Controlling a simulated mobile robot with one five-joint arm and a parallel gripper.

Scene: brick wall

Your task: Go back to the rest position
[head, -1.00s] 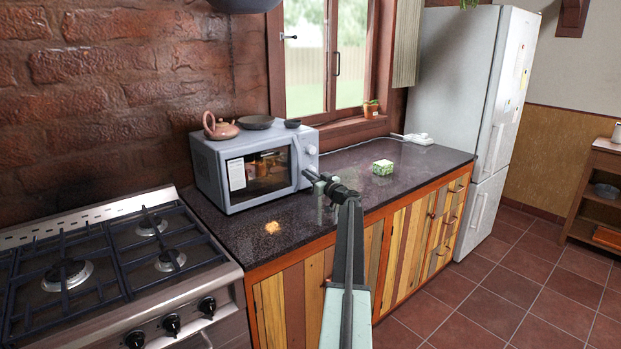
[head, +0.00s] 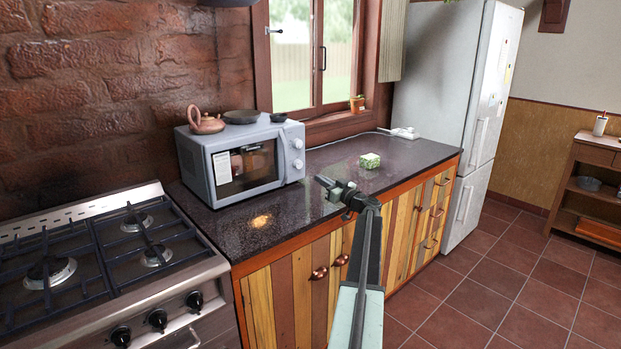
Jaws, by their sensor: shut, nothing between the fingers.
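My gripper (head: 328,187) is at the end of my arm, over the front part of the dark countertop (head: 290,215). It looks shut and empty, and its tip points left, toward the microwave (head: 243,160). My arm stretches up from the bottom edge of the picture in front of the wooden cabinets. A small green and white box (head: 370,161) sits on the counter beyond my gripper and to its right, apart from it.
A gas stove (head: 90,265) stands at the left. A white fridge (head: 450,110) stands past the counter. The tiled floor (head: 500,290) at the right is clear.

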